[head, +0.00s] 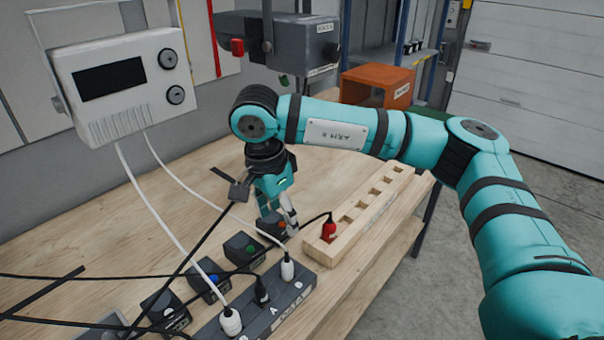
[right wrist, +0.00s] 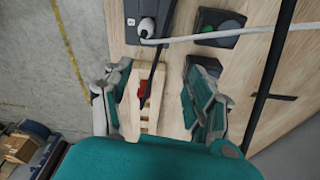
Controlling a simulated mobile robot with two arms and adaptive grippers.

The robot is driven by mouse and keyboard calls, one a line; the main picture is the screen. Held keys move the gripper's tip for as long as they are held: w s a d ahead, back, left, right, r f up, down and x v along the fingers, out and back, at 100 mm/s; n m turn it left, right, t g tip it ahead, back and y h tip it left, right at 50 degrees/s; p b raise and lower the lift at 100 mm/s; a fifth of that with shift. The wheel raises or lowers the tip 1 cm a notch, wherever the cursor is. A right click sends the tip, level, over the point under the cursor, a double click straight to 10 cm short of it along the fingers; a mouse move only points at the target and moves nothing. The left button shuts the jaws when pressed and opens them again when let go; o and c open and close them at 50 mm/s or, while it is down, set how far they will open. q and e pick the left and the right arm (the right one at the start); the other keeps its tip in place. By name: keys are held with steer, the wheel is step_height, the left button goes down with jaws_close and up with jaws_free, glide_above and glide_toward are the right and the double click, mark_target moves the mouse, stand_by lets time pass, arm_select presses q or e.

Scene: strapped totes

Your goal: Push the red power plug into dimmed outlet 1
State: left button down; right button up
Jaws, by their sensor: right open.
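The red power plug (head: 328,228) stands in the near end of a light wooden rack (head: 372,222), with a black cord rising from its top. In the right wrist view the red plug (right wrist: 143,90) lies between my spread fingers, apart from both. My right gripper (head: 282,218) is open and empty, pointing down beside the rack; it also shows in the right wrist view (right wrist: 155,98). A dark outlet strip (head: 300,292) at the front holds white and black plugs. I cannot tell which opening is dimmed outlet 1. My left gripper is not in view.
Small dark boxes with coloured buttons, one green (head: 243,250) and one blue (head: 208,284), stand behind the strip. Cords cross the left of the table (head: 120,215). A white panel box (head: 118,85) hangs at the left. An orange box (head: 377,86) stands at the back.

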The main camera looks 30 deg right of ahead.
steer(key=w+d+r+h, duration=0.2)
steer(key=d+r+h, duration=0.15)
steer(key=d, duration=0.35)
steer(key=m, duration=0.1)
glide_toward(328, 222)
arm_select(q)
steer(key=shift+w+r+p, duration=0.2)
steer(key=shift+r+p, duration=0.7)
arm_select(e)
steer(key=shift+y, duration=0.35)
steer(key=x, duration=1.1)
steer(key=shift+d+f, duration=0.25)
steer(key=shift+d, duration=0.2)
